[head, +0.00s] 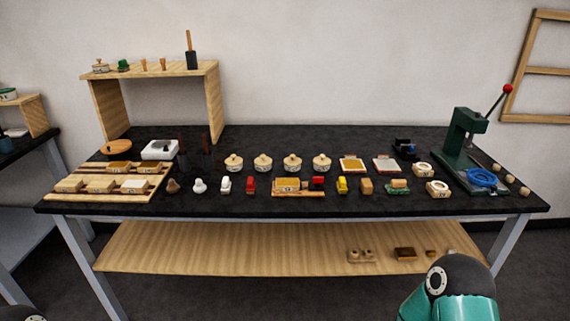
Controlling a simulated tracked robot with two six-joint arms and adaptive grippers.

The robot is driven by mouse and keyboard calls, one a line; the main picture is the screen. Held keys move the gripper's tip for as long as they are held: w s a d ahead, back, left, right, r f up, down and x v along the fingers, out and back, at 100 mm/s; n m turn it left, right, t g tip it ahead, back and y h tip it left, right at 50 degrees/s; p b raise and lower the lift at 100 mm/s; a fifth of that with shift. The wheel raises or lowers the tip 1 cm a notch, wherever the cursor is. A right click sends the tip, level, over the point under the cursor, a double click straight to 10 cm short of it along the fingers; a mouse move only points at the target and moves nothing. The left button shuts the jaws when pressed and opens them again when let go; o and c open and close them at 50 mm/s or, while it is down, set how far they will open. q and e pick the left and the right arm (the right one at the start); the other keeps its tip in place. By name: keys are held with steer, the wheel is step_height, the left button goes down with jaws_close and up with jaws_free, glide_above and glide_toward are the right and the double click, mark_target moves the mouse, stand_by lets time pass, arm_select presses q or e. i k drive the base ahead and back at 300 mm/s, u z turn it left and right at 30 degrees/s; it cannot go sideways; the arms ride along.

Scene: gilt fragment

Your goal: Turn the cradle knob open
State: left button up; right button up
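A low wooden stand (298,194) at the front middle of the black table looks like the cradle. It carries a pale block with a gilt-coloured top (288,184). A small red part (318,182) sits at its right end and may be the knob. It is too small to tell which way it is turned. Neither gripper shows in the head view. Part of my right arm shows at the bottom right, and a sliver of my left arm at the bottom left corner.
The black table (250,145) holds small stamps and blocks along its front. Several lidded pots (263,162) stand behind the stand. A green lever press (462,135) is at the right. A wooden rack (100,186) with blocks is at the left. The back middle is clear.

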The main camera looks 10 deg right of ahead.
mark_target(317, 180)
steer(key=u, duration=0.1)
steer(key=i, duration=1.05)
steer(key=z, duration=0.35)
